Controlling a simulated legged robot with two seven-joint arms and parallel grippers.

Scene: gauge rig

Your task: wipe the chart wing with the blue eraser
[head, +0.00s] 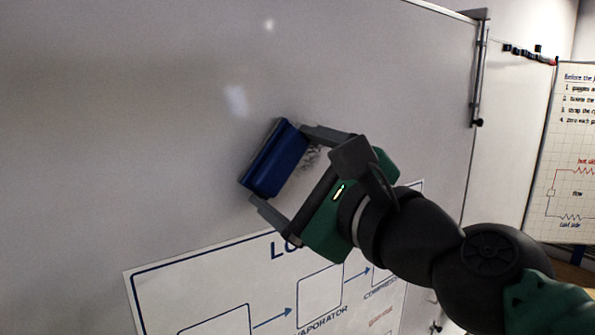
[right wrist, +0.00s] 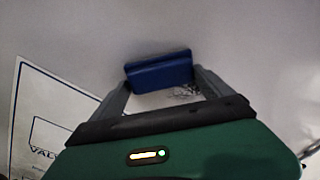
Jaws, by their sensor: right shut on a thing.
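My right gripper (head: 284,168) is shut on the blue eraser (head: 274,158) and holds it at the large whitish board (head: 150,130). I cannot tell for sure whether the eraser's face touches the board. A dark scribbled smudge (head: 309,158) shows on the board between the fingers, right beside the eraser; part of it is hidden by the gripper. In the right wrist view the eraser (right wrist: 160,74) sits between the fingertips, with grey scribble marks (right wrist: 184,92) just below it. My left gripper is not in view.
A printed flow chart (head: 220,285) with boxes and arrows is on the board below my gripper. A hinge post (head: 480,75) runs along the board's right edge. A second chart (head: 570,150) with writing stands at far right. The board's upper left is clear.

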